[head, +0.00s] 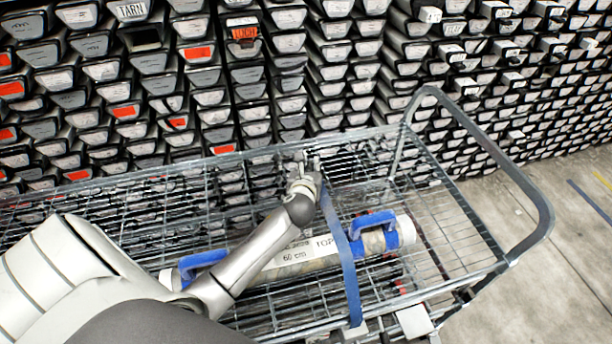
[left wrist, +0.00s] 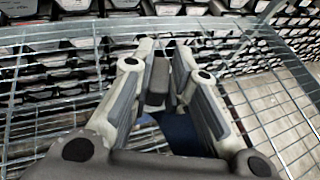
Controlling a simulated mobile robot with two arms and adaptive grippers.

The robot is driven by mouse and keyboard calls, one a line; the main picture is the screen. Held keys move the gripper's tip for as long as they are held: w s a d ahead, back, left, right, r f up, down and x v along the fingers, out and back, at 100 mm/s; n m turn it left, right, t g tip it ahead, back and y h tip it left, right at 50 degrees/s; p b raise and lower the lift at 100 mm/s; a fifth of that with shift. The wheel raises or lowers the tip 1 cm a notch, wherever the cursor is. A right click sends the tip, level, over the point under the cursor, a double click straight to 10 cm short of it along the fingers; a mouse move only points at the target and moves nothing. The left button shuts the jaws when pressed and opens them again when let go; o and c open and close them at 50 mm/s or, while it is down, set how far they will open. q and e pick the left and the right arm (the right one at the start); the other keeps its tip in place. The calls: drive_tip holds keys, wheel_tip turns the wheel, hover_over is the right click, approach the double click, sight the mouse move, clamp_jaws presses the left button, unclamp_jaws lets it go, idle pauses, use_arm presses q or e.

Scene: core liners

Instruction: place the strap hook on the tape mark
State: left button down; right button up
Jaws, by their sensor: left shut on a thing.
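My left gripper (head: 312,166) is at the far side of the wire cart, near its back rail. It is shut on the strap hook, a small dark grey piece between the fingers in the left wrist view (left wrist: 158,82). The blue strap (head: 344,250) runs from the gripper over the core liner tube to the near side of the cart. It also shows as dark blue below the fingers in the left wrist view (left wrist: 183,132). I cannot make out a tape mark on the cart. My right gripper is not in view.
The clear core liner tube (head: 320,255) with blue handles and a "TOP" label lies on the wire cart (head: 440,215). The cart's grey push handle (head: 530,190) rises at the right. Racks of stacked core boxes (head: 210,95) stand close behind. Concrete floor with blue and yellow strips lies at right.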

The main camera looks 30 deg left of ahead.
use_arm(q)
drive_tip(key=shift+w+a+f, duration=0.3)
drive_tip(key=shift+a+f, duration=0.4)
drive_tip(key=shift+f, duration=0.25)
wheel_tip(320, 180, down, 3)
drive_tip(key=shift+f, duration=0.1)
drive_tip(key=shift+f, duration=0.15)
drive_tip(key=c, duration=1.4)
unclamp_jaws()
